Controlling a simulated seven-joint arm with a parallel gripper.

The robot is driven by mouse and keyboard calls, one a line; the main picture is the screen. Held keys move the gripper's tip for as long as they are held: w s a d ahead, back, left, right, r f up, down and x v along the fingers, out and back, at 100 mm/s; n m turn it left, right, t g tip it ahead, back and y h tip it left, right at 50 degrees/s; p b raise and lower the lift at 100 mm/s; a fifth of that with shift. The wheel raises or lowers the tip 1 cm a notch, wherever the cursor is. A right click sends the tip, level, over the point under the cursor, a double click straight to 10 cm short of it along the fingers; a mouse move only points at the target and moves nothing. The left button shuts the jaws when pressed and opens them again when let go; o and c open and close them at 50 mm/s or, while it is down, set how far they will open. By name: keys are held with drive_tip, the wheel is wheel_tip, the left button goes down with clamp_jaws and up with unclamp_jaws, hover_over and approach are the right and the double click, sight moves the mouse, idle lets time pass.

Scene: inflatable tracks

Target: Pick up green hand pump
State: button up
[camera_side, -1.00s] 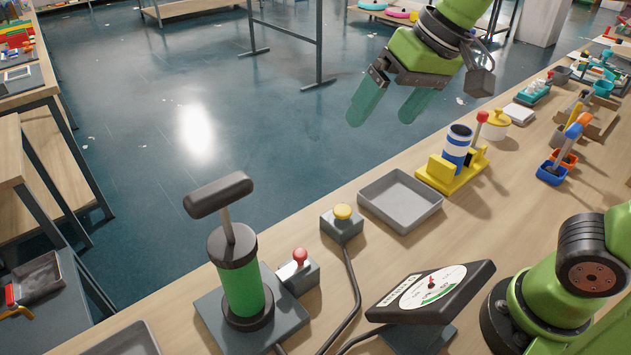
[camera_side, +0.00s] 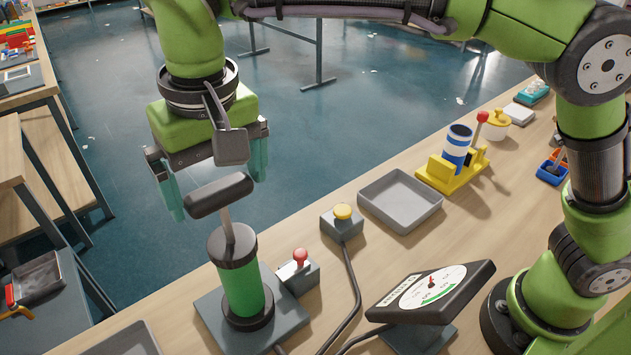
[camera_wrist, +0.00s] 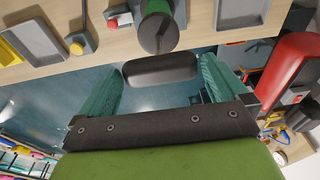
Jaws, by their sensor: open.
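The green hand pump (camera_side: 241,290) stands upright on a grey base plate (camera_side: 287,325) near the left end of the workbench. Its dark T-shaped handle (camera_side: 219,195) is at the top of a thin rod. My gripper (camera_side: 216,196) is open, with teal fingers spread to either side of the handle in the side view. In the wrist view, the handle (camera_wrist: 160,69) lies between and just beyond the fingertips of my gripper (camera_wrist: 160,80). The pump body (camera_wrist: 157,28) shows behind the handle. I cannot tell whether a finger touches the handle.
A red-knobbed switch (camera_side: 299,264) sits close beside the pump. A yellow-button box (camera_side: 342,222), grey tray (camera_side: 436,206), dial gauge (camera_side: 432,290) and yellow stand with a blue-striped cylinder (camera_side: 451,178) are to the right. Another grey tray (camera_side: 127,343) is at lower left.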

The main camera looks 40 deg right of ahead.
sight(221, 204)
drive_tip(key=f, duration=0.4)
drive_tip(key=shift+w+f, duration=0.1)
drive_tip(key=shift+w, duration=0.15)
drive_tip(key=c, duration=1.4)
drive_tip(key=shift+c, duration=0.7)
